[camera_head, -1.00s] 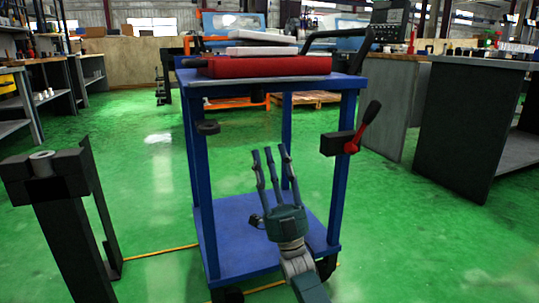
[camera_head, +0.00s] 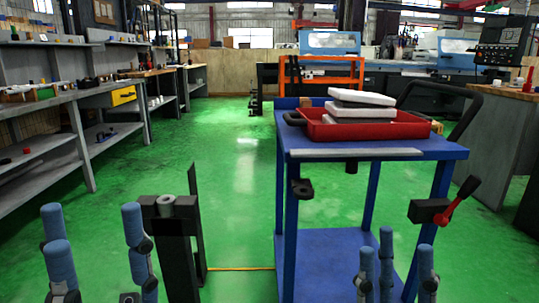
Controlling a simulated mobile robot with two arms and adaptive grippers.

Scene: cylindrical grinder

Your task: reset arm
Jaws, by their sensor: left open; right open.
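My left gripper (camera_head: 95,232) is at the lower left, with blue-tipped fingers pointing up and spread apart. It is open, with nothing seen between the fingers. My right gripper (camera_head: 395,258) is at the lower right, fingers up and apart, open and empty. It shows in front of the lower part of a blue cart (camera_head: 445,151). Both palms are cut off or nearly so by the bottom edge. I cannot tell whether the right fingers touch the cart.
The cart carries a red tray (camera_head: 395,130) with white blocks (camera_head: 358,116). A red-knobbed lever (camera_head: 450,208) juts from its right side. A dark stand (camera_head: 174,225) stands beside my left gripper. Grey shelving (camera_head: 45,125) lines the left. Green floor (camera_head: 200,145) is clear in the middle.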

